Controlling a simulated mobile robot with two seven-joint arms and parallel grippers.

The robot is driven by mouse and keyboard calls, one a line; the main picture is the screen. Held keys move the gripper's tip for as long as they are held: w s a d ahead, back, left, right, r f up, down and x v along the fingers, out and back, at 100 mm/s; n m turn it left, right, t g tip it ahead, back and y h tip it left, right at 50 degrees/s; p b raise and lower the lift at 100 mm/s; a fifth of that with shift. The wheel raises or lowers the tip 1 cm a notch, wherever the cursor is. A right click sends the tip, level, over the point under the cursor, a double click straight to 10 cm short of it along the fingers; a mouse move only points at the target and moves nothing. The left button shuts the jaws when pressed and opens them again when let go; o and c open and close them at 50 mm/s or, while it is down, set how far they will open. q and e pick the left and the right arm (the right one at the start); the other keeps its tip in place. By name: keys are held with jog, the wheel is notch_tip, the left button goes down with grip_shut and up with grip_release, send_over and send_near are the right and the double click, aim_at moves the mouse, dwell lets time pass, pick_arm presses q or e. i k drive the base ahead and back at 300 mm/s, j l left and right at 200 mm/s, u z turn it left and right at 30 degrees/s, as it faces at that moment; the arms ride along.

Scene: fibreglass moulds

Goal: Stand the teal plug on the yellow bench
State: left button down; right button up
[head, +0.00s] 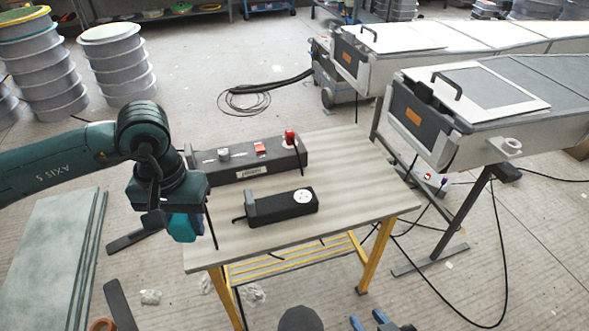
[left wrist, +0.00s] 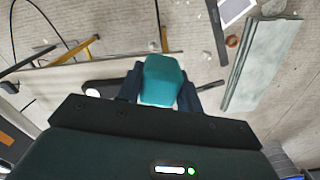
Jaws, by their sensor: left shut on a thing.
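The teal plug (head: 182,228) is between the fingers of my left gripper (head: 170,222), which is shut on it. In the left wrist view the plug (left wrist: 161,80) shows as a teal block with chamfered corners between dark fingers. In the head view it hangs beside the left edge of the bench top (head: 345,195). The bench has a pale striped top and yellow legs (head: 372,258). Whether the plug is over the top or just outside it is hard to tell. Blue tips at the bottom edge may be my right gripper (head: 369,320), mostly cut off.
On the bench lie a long dark box (head: 240,163) with a red knob and a smaller black box (head: 290,206) with a white round face. The front right of the top is bare. Pale green sheets (head: 45,260) lie left on the floor.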

aim_at(380, 187)
jog(key=z, duration=1.2)
jog(key=i+j+z, duration=0.2)
jog(key=i, duration=0.15)
jog(key=i+j+z, duration=0.2)
jog(key=i, duration=0.15)
jog(key=i+l, duration=0.05)
